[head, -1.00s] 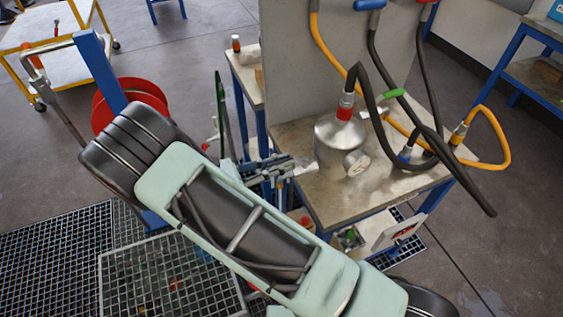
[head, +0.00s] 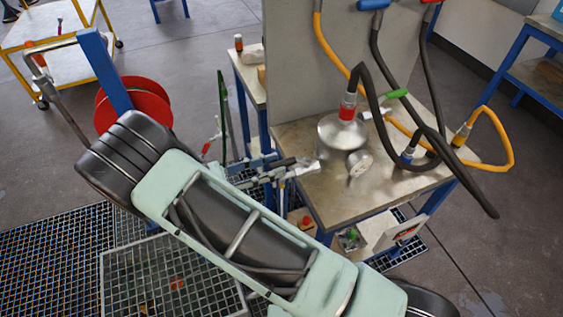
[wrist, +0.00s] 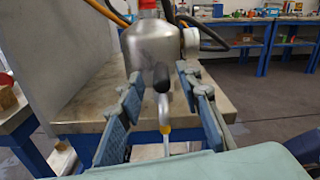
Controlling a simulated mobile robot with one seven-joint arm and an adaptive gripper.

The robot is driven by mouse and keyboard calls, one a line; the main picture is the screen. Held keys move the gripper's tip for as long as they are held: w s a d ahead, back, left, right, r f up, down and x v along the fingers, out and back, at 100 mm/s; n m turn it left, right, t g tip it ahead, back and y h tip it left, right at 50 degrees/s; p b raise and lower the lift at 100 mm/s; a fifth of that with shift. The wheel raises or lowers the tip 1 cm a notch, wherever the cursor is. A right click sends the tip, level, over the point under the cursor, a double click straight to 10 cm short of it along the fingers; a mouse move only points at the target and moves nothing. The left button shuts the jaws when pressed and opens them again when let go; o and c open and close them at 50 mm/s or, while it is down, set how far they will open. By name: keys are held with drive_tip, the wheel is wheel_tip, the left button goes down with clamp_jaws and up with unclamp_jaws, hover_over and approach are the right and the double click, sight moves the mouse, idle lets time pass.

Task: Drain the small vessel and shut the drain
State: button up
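The small vessel (head: 328,135) is a silver metal pot on the bench. A red collar (head: 347,112) with a black hose tops it, and a round side flange (head: 359,164) faces front. In the wrist view the vessel (wrist: 148,48) stands just beyond my gripper. In the head view my gripper (head: 302,168) is beside the bench's left edge.
The bench (head: 318,195) has a grey back panel (head: 325,60). Black and orange hoses (head: 500,140) hang over its right side. A red hose reel (head: 140,105) and blue post stand left. Floor grating (head: 50,250) lies below my arm. A box (head: 385,232) sits under the bench.

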drive_tip(key=v, duration=0.8)
drive_tip(key=shift+a, duration=0.3)
